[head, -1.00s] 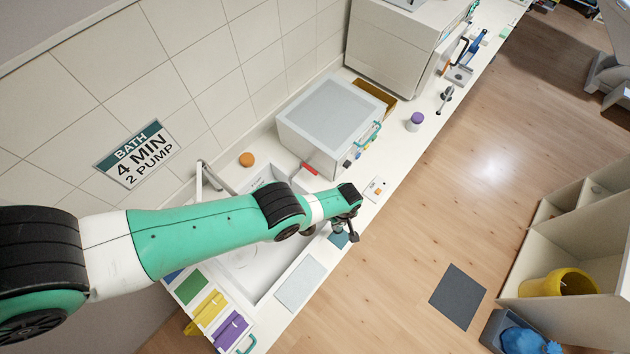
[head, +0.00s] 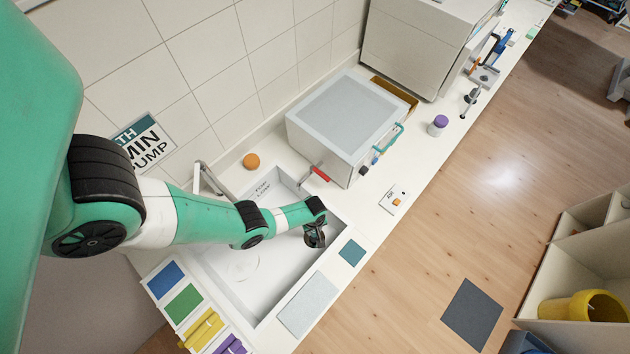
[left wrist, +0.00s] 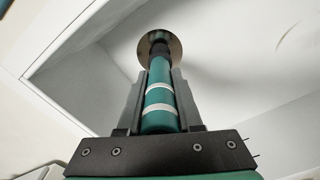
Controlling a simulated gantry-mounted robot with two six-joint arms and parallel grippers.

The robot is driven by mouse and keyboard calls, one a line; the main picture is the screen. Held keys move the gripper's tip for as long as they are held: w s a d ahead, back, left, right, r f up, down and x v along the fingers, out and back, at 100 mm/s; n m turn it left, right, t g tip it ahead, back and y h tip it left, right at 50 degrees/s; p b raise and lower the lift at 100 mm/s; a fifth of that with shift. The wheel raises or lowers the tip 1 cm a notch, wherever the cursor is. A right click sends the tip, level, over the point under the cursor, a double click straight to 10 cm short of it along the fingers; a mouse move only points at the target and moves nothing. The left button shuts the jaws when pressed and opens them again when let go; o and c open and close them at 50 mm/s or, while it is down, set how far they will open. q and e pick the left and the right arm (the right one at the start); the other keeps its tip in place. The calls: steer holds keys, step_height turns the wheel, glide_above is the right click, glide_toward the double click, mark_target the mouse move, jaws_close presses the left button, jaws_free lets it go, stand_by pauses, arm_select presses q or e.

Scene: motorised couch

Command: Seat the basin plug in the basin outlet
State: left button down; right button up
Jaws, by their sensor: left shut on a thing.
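My left gripper (head: 316,222) is over the right part of the white basin (head: 262,308). In the left wrist view the gripper (left wrist: 160,85) is shut on the basin plug, a teal handle (left wrist: 160,100) with pale bands, a black neck and a round metallic disc (left wrist: 160,43). The disc end of the plug (head: 314,240) shows below the fingers in the head view and looks held above the basin floor. A faint curved mark (head: 243,266) shows on the basin floor, left of the plug; I cannot tell whether it is the outlet. My right gripper is not in view.
A tap (head: 205,178) stands at the basin's back edge, near an orange ball-like object (head: 251,161). A red lever (head: 320,174) sticks out by the white box (head: 345,120). A teal square (head: 352,252) and a pale panel (head: 308,303) lie along the front rim.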

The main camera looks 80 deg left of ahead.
mark_target(314, 234)
arm_select(q)
step_height(314, 234, down, 6)
steer(key=b, duration=0.4)
steer(key=shift+r, duration=0.25)
steer(key=shift+f, duration=0.15)
steer(key=c, duration=0.6)
jaws_free()
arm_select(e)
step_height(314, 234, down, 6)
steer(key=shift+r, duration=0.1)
arm_select(q)
step_height(314, 234, up, 12)
steer(key=p, duration=1.2)
steer(key=shift+r, duration=0.25)
steer(key=shift+f, duration=0.1)
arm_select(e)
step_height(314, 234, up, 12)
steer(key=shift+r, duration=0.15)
